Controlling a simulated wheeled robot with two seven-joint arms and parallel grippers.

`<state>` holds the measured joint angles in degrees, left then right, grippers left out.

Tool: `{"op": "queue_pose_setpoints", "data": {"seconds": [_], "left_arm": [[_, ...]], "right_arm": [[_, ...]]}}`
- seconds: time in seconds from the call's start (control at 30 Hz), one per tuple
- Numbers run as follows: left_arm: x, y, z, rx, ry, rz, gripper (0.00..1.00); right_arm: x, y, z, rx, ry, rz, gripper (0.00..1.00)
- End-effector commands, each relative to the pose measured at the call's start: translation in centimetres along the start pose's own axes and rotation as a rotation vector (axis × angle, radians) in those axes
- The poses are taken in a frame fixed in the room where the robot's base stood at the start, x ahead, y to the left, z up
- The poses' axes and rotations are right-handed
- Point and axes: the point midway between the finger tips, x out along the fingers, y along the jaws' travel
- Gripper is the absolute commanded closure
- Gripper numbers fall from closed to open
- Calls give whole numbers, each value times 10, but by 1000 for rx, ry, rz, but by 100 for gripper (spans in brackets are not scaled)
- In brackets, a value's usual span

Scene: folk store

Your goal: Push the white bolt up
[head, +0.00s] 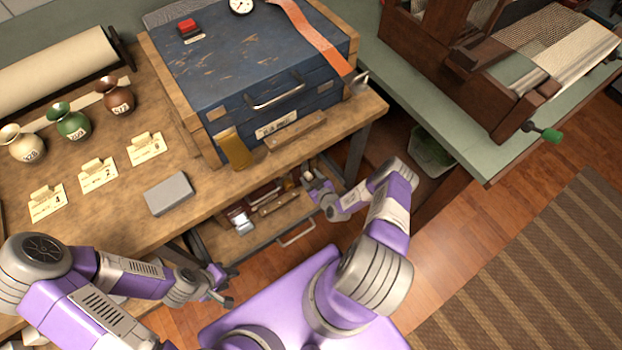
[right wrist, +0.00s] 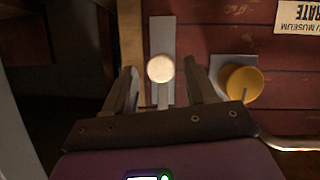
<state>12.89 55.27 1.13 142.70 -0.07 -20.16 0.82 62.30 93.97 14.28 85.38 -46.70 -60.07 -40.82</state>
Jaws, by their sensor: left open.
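The white bolt shows in the right wrist view as a round white knob (right wrist: 160,68) on an upright grey metal plate (right wrist: 162,35), fixed to a dark red wooden front. My right gripper (right wrist: 160,85) is open, with one finger on each side of the knob and a visible gap on both sides. In the head view my right gripper (head: 313,184) is low, below the workbench's front edge, and the bolt cannot be made out clearly there. My left gripper (head: 227,284) is open and empty, in front of the bench at the lower left.
A yellow round knob (right wrist: 243,82) on a grey plate sits right of the white one. A label (right wrist: 298,17) is above it. An open drawer (head: 262,228) lies under the workbench. A worn blue case (head: 240,70) stands on top.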

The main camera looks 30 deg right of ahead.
Motion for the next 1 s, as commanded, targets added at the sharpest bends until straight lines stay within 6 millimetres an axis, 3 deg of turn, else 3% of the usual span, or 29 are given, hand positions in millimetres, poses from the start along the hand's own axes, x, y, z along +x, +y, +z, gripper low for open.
{"op": "queue_pose_setpoints", "data": {"seconds": [0.23, 0.5, 0.7, 1.0], "left_arm": [[-3, 1, 0, 0, 0, 0, 57], [-21, 8, 1, 0, 0, 0, 57], [-27, 10, 1, 0, 0, 0, 57], [-27, 10, 1, 0, 0, 0, 57]], "right_arm": [[-7, 0, 0, 0, -4, -2, 44], [-51, 0, -2, 1, -4, -1, 44], [-73, 1, -1, -1, -2, 0, 44], [-76, 0, 0, 0, -1, 0, 44]]}}
